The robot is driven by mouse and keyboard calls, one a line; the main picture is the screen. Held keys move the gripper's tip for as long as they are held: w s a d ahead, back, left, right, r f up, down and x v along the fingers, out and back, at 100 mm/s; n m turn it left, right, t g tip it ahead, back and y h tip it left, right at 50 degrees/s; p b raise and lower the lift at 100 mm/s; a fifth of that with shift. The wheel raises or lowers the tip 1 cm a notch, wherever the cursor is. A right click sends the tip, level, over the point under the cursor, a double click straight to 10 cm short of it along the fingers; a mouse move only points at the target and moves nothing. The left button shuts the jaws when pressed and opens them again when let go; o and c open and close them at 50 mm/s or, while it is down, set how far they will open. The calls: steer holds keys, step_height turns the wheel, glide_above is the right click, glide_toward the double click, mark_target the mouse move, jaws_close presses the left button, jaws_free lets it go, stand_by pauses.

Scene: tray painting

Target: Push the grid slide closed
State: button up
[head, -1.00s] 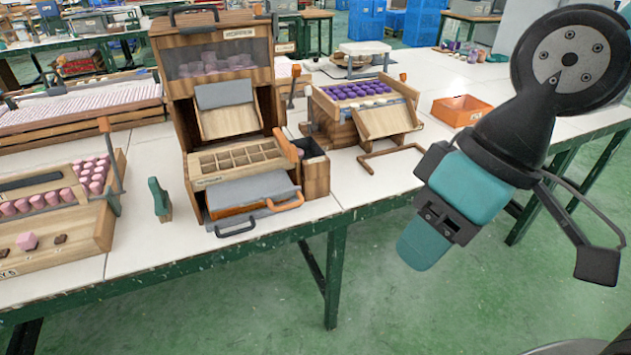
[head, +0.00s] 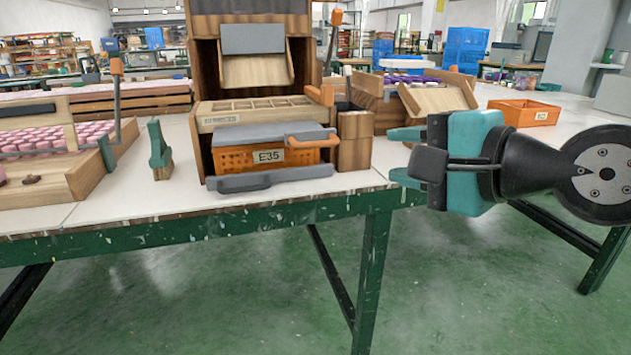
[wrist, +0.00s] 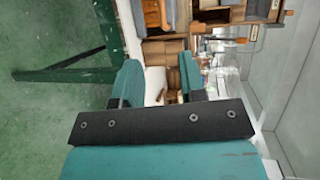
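The grid slide (head: 262,112), a pale wooden tray divided into several compartments, sits in the tall wooden cabinet (head: 303,27) in the head view. It sticks out toward me at the front, above the orange bin, and its compartments look empty. An orange handle (head: 321,95) stands at its right end. My gripper (head: 404,157) is right of the cabinet and apart from it, its teal fingers spread and pointing left. In the wrist view my gripper (wrist: 160,64) also shows two separated fingers with nothing held between them. I cannot make out the grid slide clearly there.
Below the slide, an orange bin (head: 235,161) with a grey lid sits above a grey pull handle (head: 270,180). A small wooden box (head: 354,142) stands beside the cabinet on the right. A green stand (head: 159,150) is at left. An orange crate (head: 523,112) is farther right.

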steer(key=p, duration=1.3)
glide_toward(318, 145)
steer(key=w, duration=0.1)
steer(key=p+x, duration=0.2)
steer(key=x, duration=0.8)
steer(key=shift+s+a+f+p, duration=0.15)
steer(key=shift+a+p, duration=0.1)
steer(key=shift+p, duration=0.15)
jaws_close()
